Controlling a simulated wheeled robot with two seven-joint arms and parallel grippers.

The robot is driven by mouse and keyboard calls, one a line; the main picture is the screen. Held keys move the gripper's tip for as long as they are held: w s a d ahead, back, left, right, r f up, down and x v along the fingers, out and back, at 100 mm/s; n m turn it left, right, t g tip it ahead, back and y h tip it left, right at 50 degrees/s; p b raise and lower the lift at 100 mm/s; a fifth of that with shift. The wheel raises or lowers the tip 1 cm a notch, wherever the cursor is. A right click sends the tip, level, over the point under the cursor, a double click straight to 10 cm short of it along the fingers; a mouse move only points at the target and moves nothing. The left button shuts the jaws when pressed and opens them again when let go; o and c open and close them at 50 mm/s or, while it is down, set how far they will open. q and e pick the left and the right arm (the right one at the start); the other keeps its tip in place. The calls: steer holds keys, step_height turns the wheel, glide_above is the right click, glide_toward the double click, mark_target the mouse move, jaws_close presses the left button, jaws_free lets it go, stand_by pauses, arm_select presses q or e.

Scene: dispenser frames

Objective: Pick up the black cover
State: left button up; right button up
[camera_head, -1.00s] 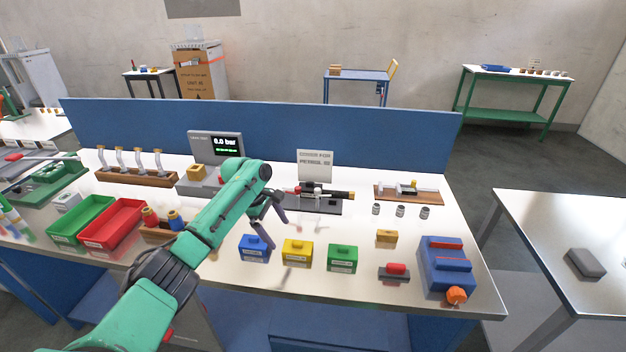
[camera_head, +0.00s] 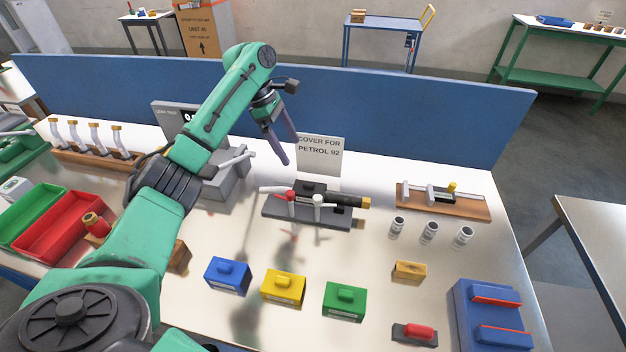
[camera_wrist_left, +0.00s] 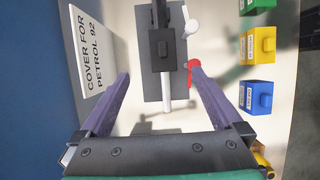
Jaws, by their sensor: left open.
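The black cover (camera_head: 312,188), a dark block with a small raised handle, sits on the dark dispenser plate (camera_head: 335,222) at the table's middle. In the left wrist view the black cover (camera_wrist_left: 162,46) lies ahead, between the lines of the two fingers. My left gripper (camera_head: 289,152) is open and empty, raised above the table to the back left of the cover, apart from it. It also shows in the left wrist view (camera_wrist_left: 160,74), with its purple fingers spread. My right gripper is not in view.
A sign reading "COVER FOR PETROL 92" (camera_head: 320,156) stands behind the plate. Blue (camera_head: 228,277), yellow (camera_head: 283,289) and green (camera_head: 345,301) covers sit in front. A blue partition (camera_head: 400,120) runs behind.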

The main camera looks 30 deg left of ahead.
arm_select(q)
steer(key=p, duration=0.2)
glide_toward(308, 183)
steer(key=shift+s+d+f, duration=0.15)
steer(key=shift+d+f, duration=0.1)
steer(key=shift+f, duration=0.2)
steer(key=shift+s+d+f, duration=0.1)
steer(key=shift+d+f, duration=0.15)
steer(key=shift+f, duration=0.25)
steer(key=x, duration=0.3)
steer(key=p+x, duration=0.1)
steer(key=x, duration=0.1)
steer(key=p+x, duration=0.1)
steer(key=x, duration=0.2)
steer(key=shift+w+f, duration=0.35)
steer(key=shift+w, duration=0.05)
steer(key=shift+a, duration=0.1)
steer(key=c, duration=1.3)
steer(key=shift+c, duration=0.4)
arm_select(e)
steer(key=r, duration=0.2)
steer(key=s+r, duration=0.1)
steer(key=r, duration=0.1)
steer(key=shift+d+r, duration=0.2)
